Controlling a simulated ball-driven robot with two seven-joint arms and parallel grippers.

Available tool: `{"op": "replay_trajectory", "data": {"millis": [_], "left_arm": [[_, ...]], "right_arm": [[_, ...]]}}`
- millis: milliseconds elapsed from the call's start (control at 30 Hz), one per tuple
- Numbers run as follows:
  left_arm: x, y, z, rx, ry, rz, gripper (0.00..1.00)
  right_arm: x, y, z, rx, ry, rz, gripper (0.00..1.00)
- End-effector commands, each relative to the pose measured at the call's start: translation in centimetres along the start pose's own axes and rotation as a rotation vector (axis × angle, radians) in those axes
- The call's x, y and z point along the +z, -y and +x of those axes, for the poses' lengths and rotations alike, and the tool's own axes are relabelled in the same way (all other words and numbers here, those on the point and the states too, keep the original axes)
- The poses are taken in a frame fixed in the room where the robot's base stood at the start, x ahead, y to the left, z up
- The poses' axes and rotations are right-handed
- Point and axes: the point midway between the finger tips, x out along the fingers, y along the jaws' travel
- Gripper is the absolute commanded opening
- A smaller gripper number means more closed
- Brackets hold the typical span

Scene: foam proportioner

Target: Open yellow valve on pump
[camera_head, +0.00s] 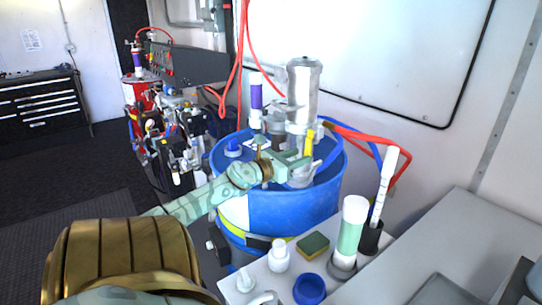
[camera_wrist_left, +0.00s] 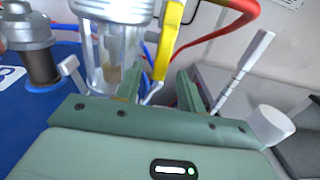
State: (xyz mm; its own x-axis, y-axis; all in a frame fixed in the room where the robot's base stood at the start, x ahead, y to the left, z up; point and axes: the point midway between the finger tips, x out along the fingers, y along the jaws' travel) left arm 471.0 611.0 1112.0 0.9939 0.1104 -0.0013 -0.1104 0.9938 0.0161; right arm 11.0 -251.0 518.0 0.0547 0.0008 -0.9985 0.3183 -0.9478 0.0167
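The yellow valve handle (camera_head: 309,141) stands upright beside the pump (camera_head: 304,92), a silvery and clear cylinder on top of the blue drum (camera_head: 300,208). In the left wrist view the yellow handle (camera_wrist_left: 168,40) rises at the right of the pump's clear bowl (camera_wrist_left: 112,62). My left gripper (camera_head: 299,161) reaches in from the left, low beside the pump and just below the handle. In the wrist view the fingers of my left gripper (camera_wrist_left: 160,84) are apart, with the handle's lower end seen between them; contact cannot be told. My right gripper is not in view.
Red hoses (camera_head: 355,135) and a blue hose run behind the pump to the right. A grey bench (camera_head: 448,235) is at the right. In front stand a green-and-white cylinder (camera_head: 351,228), a sponge (camera_head: 313,245) and a blue cap (camera_head: 309,288). Other machinery (camera_head: 172,140) stands at the left.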

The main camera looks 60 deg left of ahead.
Motion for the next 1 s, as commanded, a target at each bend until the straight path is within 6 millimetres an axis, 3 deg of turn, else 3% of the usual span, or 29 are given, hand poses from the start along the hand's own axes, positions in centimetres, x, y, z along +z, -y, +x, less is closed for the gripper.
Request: {"op": "replay_trajectory", "data": {"millis": [300,500,700,1000], "left_arm": [[-0.1,0.0,-8.9,0.003,-0.002,-0.002,0.39],[-0.1,0.0,-12.3,0.002,0.0,-0.001,0.39],[0.0,0.0,-13.4,0.001,0.001,0.002,0.39],[0.0,0.0,-13.4,0.001,0.001,0.001,0.39]], "right_arm": [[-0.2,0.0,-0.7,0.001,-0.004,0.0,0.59],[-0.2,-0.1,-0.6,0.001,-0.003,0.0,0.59],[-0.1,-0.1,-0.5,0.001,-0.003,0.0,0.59],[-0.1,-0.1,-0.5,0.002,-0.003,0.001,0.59]]}}
